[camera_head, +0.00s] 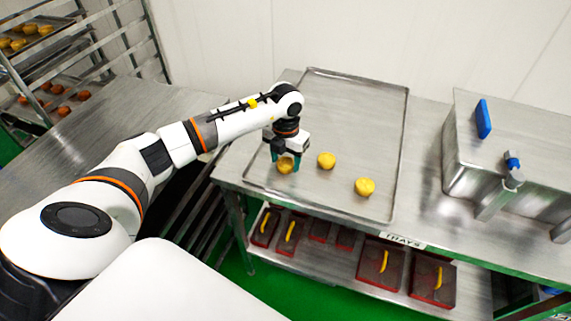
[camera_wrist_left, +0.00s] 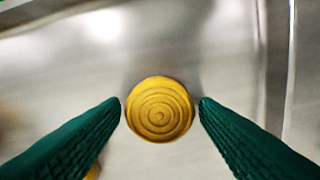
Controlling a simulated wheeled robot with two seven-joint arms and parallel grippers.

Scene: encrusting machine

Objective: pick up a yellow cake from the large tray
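Three yellow cakes are in the large tray (camera_head: 345,110) on the steel table. The left cake (camera_head: 285,165) is between the fingers of my left gripper (camera_head: 284,160). The middle cake (camera_head: 326,160) and the right cake (camera_head: 364,187) stand free to its right. In the left wrist view the round ridged cake (camera_wrist_left: 159,109) sits between the two green fingertips of the left gripper (camera_wrist_left: 161,106). Narrow gaps show on both sides, so the gripper is open around it. My right gripper is not in view.
A steel machine (camera_head: 490,160) with a blue part stands right of the tray. A lower shelf (camera_head: 330,262) holds several red boxes with yellow handles. A rack (camera_head: 100,50) with pastry trays is at the far left. A wall runs behind the table.

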